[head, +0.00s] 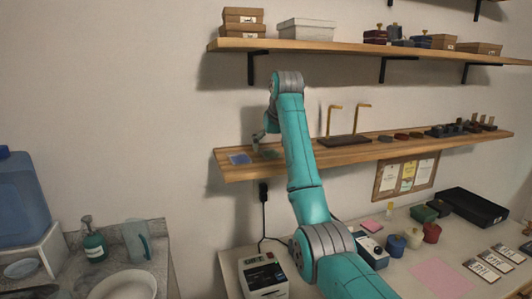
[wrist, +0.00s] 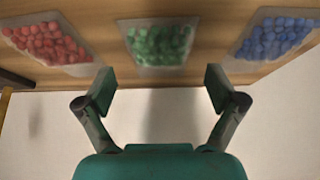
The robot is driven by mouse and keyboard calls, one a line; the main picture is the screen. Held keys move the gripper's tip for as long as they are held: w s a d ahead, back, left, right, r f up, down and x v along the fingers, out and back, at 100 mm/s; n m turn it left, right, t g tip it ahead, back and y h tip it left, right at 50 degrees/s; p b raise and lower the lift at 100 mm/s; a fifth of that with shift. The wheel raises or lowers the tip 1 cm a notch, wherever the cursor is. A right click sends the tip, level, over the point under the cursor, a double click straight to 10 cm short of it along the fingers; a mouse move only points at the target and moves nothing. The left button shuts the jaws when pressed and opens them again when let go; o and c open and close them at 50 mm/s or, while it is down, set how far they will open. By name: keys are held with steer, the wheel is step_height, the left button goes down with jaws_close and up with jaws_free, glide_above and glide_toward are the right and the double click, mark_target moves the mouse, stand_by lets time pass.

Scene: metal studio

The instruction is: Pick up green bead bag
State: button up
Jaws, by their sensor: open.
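The green bead bag (wrist: 159,43) is a clear bag of green beads lying flat on the wooden shelf, in the top middle of the wrist view. In the head view a small part of it (head: 270,154) shows beside my arm. My gripper (wrist: 160,90) is open and empty, its two fingers spread apart. In the wrist view the bag lies beyond the fingertips, about centred between them, and does not touch them. In the head view my gripper (head: 257,140) is at the left end of the lower shelf, partly hidden by my arm.
A red bead bag (wrist: 50,42) and a blue bead bag (wrist: 272,38) lie on either side of the green one on the lower shelf (head: 238,173). A dark stand with yellow hooks (head: 345,141) is farther right. The upper shelf (head: 290,45) with boxes runs above.

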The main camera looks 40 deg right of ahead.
steer(key=shift+w+f, duration=0.2)
steer(key=shift+f, duration=0.05)
steer(key=c, duration=1.1)
steer(key=shift+r, duration=0.15)
